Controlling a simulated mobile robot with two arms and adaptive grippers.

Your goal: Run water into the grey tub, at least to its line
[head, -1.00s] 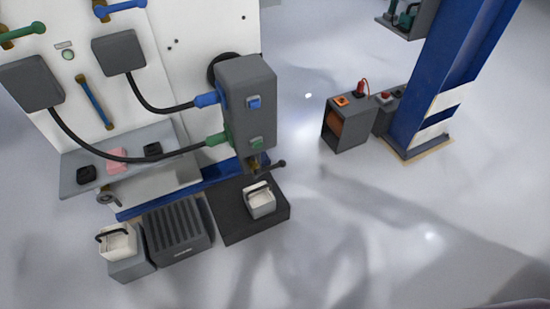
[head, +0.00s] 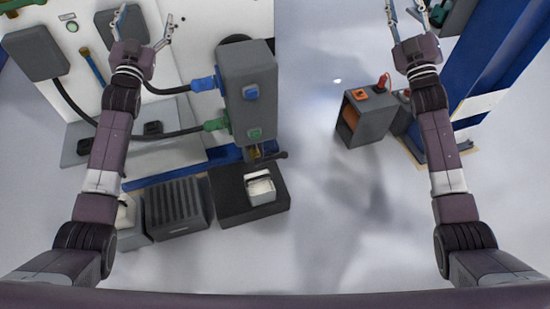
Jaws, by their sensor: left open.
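A light grey tub (head: 260,188) with a dark handle sits upright on a black mat (head: 233,215), below the tap (head: 256,152) and its dark lever (head: 279,155). The tub's line and any water in it are too small to tell. The tap hangs under a grey box (head: 246,75) fed by a blue-ended hose and a green-ended hose. My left gripper (head: 146,20) is open and empty in the picture, over the white panel, up and left of the grey box. My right gripper (head: 405,8) looks open and empty at the top edge, far from the tub.
A second, cream tub (head: 127,212) stands on a grey block at left, partly hidden by my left arm. Next to it is a ribbed dark box (head: 176,208). A grey cabinet (head: 366,121) and blue post stand at right. The floor between is clear.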

